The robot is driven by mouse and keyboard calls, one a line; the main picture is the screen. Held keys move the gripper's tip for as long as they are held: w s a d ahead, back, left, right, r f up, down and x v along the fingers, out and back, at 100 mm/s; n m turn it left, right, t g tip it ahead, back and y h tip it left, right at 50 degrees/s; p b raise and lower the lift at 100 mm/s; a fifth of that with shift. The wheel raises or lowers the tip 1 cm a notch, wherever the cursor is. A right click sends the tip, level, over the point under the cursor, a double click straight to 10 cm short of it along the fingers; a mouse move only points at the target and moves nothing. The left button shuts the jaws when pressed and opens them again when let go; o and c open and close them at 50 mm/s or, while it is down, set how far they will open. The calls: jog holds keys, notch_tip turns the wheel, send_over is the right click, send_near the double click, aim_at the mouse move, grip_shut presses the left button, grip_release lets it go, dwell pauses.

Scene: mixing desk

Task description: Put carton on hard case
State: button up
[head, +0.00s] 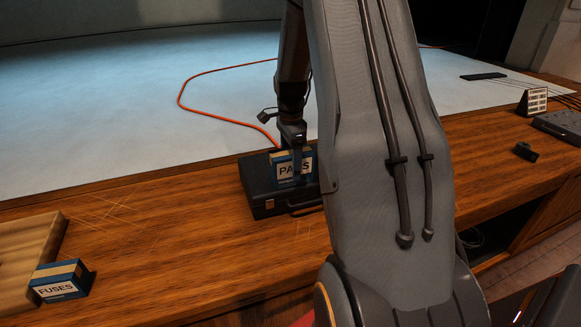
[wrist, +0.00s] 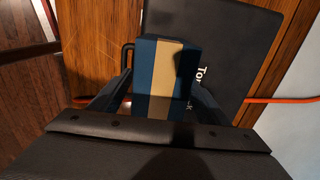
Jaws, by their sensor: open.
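A blue carton with a tan stripe and a white label, partly hidden by a finger (head: 281,171), appears to stand upright on the black hard case (head: 262,206). In the wrist view the carton (wrist: 167,55) is over the handle side of the case (wrist: 265,45). My gripper (head: 296,166) is open, with its fingers on either side of the carton; in the wrist view the fingers (wrist: 162,95) flank its near end. I cannot tell whether they touch it. A second blue carton labelled FUSES (head: 60,282) stands on the desk at the lower left.
A pale wooden board (head: 28,255) lies beside the FUSES carton. An orange cable (head: 190,83) curves over the pale surface behind the case. A small black object (head: 525,151), a white card (head: 533,101) and a grey device (head: 562,125) are at the right. The wooden desk (head: 150,225) is clear left of the case.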

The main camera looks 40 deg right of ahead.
notch_tip(320, 180, up, 11)
jog(key=b, duration=0.3)
jog(key=shift+f, duration=0.15)
jog(key=s+a+f+n, duration=0.4)
jog(key=s+a+n, duration=0.5)
jog(key=a, duration=0.3)
jog(key=s+a+f+n+t, duration=0.1)
jog(key=s+a+f+n, duration=0.3)
jog(key=s+a+n, duration=0.4)
jog(key=a+n, duration=0.3)
jog(key=a, duration=0.2)
jog(key=shift+s+f+n, duration=0.35)
jog(key=shift+n, duration=0.05)
